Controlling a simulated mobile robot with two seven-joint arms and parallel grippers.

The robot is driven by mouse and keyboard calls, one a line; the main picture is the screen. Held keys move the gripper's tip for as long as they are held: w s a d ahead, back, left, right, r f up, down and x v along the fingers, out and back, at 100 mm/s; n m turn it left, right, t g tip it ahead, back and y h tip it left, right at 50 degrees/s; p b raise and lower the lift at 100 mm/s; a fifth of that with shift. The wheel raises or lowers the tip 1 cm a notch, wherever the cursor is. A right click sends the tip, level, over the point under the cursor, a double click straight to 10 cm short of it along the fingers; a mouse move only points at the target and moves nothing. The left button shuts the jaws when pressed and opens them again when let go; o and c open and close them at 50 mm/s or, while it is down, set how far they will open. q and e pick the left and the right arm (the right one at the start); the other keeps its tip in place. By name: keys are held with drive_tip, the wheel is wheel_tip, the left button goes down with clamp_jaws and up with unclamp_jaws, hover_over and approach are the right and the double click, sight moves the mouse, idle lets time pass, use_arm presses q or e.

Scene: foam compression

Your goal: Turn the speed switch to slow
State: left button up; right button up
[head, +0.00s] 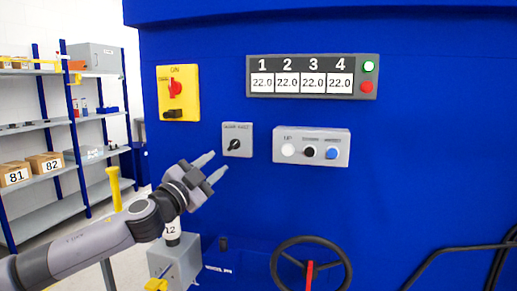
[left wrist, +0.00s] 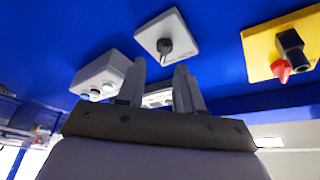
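The speed switch is a black rotary knob (head: 235,145) on a small grey plate (head: 238,133) on the blue machine front. The plate's label is too small to read surely. The knob's bar looks tilted toward the upper right. In the left wrist view the knob (left wrist: 165,47) shows on its plate just beyond the fingertips. My left gripper (head: 220,160) is open and empty, below and left of the knob, apart from it. Its two fingers (left wrist: 160,66) also show in the left wrist view. My right gripper is not in view.
A yellow panel (head: 191,78) with a red switch is up left. A grey button box (head: 335,136) sticks out to the right. A display (head: 312,88) sits above. A handwheel (head: 332,241) and a grey box (head: 164,259) are below. Shelves stand at far left.

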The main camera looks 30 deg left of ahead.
sight(232, 147)
use_arm(q)
drive_tip(key=p+x, duration=0.1)
drive_tip(key=x, duration=0.2)
drive_tip(key=r+p+x, duration=0.1)
drive_tip(key=p+x, duration=0.1)
drive_tip(key=x, duration=0.1)
drive_tip(key=shift+s+a, duration=0.1)
drive_tip(key=shift+s, duration=0.1)
drive_tip(key=shift+x, duration=0.8)
drive_tip(key=shift+f, duration=0.1)
clamp_jaws()
